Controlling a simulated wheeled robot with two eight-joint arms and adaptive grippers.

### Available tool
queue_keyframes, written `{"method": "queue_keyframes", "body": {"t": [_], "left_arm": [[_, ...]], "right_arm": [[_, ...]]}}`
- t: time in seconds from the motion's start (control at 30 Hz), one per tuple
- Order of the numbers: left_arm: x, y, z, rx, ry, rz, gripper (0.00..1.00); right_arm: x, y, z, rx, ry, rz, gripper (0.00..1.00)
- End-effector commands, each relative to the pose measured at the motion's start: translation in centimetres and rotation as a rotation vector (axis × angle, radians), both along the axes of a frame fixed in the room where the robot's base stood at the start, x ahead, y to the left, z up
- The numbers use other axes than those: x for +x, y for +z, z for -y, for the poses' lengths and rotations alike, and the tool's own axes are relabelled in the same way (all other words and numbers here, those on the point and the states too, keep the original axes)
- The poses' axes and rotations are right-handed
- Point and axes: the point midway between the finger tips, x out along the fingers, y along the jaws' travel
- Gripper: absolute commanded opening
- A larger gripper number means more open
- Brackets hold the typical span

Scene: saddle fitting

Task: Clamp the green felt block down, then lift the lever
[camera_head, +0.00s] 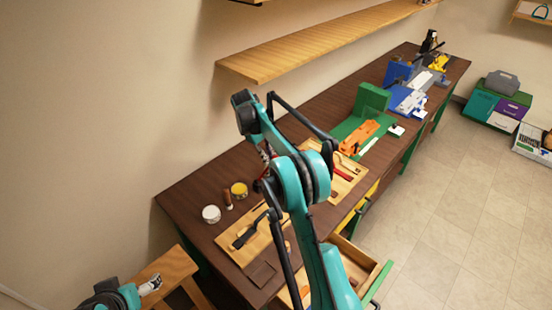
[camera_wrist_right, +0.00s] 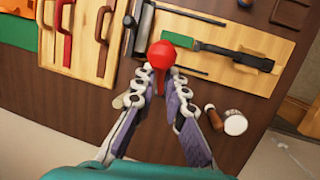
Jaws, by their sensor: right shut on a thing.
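A red ball-topped thing (camera_wrist_right: 161,55) with a short red stem stands between the fingers of my right gripper (camera_wrist_right: 158,88) in the right wrist view. The gripper is shut on its stem, and the fingers hide the lower part. In the head view my right arm covers most of that gripper. A green block (camera_head: 372,98) stands on a green mat (camera_head: 347,127) farther along the bench, well away from my right gripper; I cannot tell if it is felt. My left gripper (camera_head: 150,284) is at the lower left of the head view, too small to read.
The dark bench (camera_head: 185,195) carries a wooden tool board (camera_head: 262,245), a white jar (camera_head: 211,214) and a yellow jar (camera_head: 239,189). An orange tool (camera_head: 357,139) lies on the green mat. A drawer (camera_head: 372,262) stands open in front. A shelf (camera_head: 310,45) hangs above.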

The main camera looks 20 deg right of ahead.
Motion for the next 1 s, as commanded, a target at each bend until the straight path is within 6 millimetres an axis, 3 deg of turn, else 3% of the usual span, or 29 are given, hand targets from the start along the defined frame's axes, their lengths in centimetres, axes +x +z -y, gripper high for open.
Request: {"method": "queue_keyframes", "body": {"t": [0.5, 1.0], "left_arm": [[0.0, 3.0, 0.0, 0.0, 0.0, 0.0, 0.81], [0.0, 3.6, 0.0, 0.0, 0.0, 0.0, 0.81]], "right_arm": [[2.5, 0.5, -1.3, -0.047, 0.003, -0.122, 0.0], [3.1, 0.4, -1.6, -0.059, 0.002, -0.155, 0.0]]}}
